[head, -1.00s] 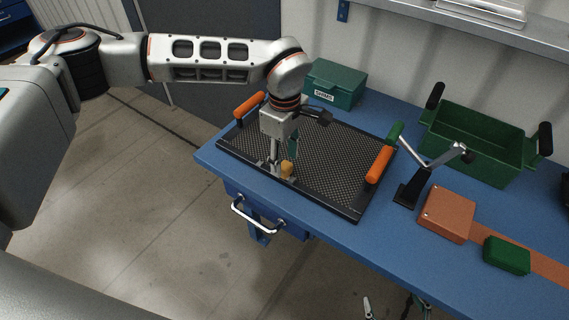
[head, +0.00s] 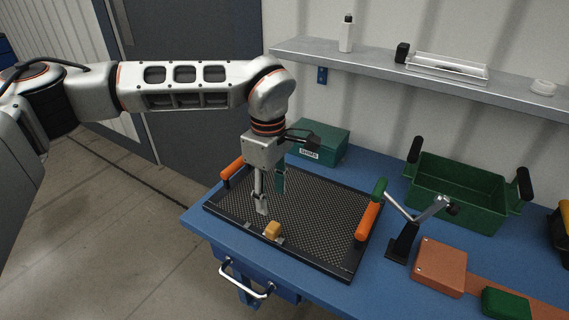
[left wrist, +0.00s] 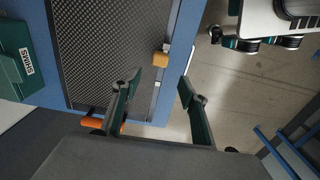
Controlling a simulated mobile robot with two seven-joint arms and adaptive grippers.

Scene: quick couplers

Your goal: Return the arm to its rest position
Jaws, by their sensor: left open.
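My left arm reaches in from the left in the head view. Its gripper (head: 268,200) points down over the front left part of a black mesh tray (head: 320,205), open and empty. A small yellow-orange block (head: 272,230) sits at the tray's front edge, just below and apart from the fingers. In the left wrist view the two fingers of the left gripper (left wrist: 160,86) are spread wide. The yellow block (left wrist: 160,59) shows beyond them at the tray's edge. My right gripper is not in view.
The tray has orange handles (head: 368,221) and lies on a blue bench (head: 200,216). Around it are a green SHIMS box (head: 318,140), a lever stand (head: 402,243), a green crate (head: 460,205) and a copper-coloured box (head: 438,266). A grey shelf (head: 380,72) runs above.

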